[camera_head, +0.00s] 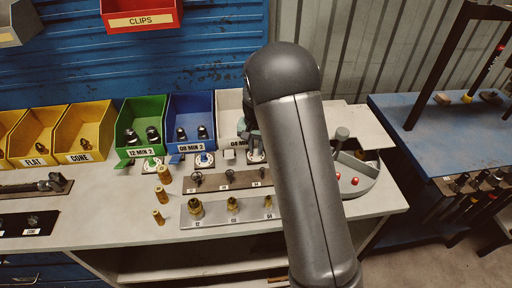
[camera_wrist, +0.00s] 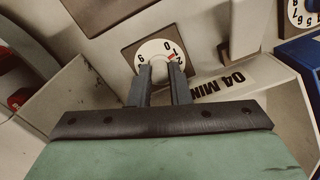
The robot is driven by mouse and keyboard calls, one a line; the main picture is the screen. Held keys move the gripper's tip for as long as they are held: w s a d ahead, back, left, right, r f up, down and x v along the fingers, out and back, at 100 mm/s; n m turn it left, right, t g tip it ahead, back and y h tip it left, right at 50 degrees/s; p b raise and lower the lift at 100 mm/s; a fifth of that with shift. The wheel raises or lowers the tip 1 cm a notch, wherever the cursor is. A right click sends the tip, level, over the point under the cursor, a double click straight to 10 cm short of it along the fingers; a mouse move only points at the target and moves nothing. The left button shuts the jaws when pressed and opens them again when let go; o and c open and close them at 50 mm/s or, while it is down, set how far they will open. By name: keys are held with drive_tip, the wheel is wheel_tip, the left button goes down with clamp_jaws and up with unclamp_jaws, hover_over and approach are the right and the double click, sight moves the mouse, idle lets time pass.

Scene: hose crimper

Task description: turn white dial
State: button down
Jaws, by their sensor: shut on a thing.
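The white dial (camera_wrist: 153,47) is a round white disc with dark digits and a red mark, set on a square plate. It is at the top middle of the wrist view, and part of it also shows in the head view (camera_head: 256,157), in front of the white bin. My gripper (camera_wrist: 160,74) reaches down onto the dial, with one finger on each side of its middle. It is shut on the dial's knob, which the fingers mostly hide. In the head view my gripper (camera_head: 254,142) is largely hidden behind my arm.
The white bin (camera_head: 228,103) marked 04 MIN stands close behind the dial. A blue bin (camera_head: 190,107) and a green bin (camera_head: 139,112) stand to its left, each with a dial in front. A rack of brass fittings (camera_head: 215,212) lies nearer on the bench.

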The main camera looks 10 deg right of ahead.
sight(256, 148)
drive_tip(key=c, duration=1.3)
unclamp_jaws()
drive_tip(key=shift+c, duration=0.2)
wheel_tip(256, 148, up, 18)
drive_tip(key=b, duration=0.2)
drive_tip(key=shift+f, duration=0.25)
